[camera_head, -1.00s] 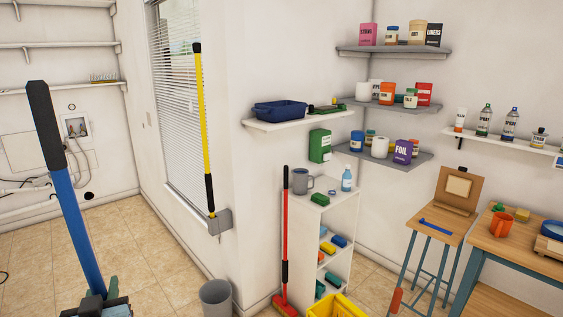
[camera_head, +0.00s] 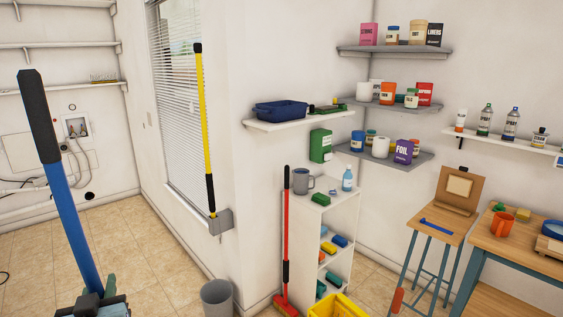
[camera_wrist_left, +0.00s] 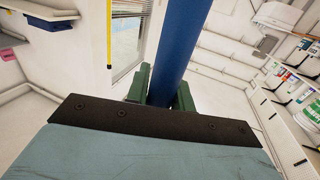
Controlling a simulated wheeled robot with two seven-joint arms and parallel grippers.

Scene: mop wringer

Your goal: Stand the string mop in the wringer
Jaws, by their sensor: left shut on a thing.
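The string mop shows only as its blue handle (camera_head: 75,225) with a black grip at the top, at the left of the head view. The handle leans, its top to the left. Its strings are out of view. My left gripper (camera_head: 98,303) is shut on the handle at the bottom left. In the left wrist view the blue pole (camera_wrist_left: 184,40) runs between the green fingers of my left gripper (camera_wrist_left: 162,92). A yellow bucket-like container (camera_head: 335,307), perhaps the wringer, is cut off at the bottom edge, right of my gripper. My right gripper is out of view.
A grey bin (camera_head: 217,298), a red broom (camera_head: 286,240) and a white shelf unit (camera_head: 341,215) stand along the wall. A yellow-handled pole (camera_head: 206,130) hangs by the window. A stool (camera_head: 440,228) and table (camera_head: 510,248) are at right. Tiled floor (camera_head: 140,245) is clear centre-left.

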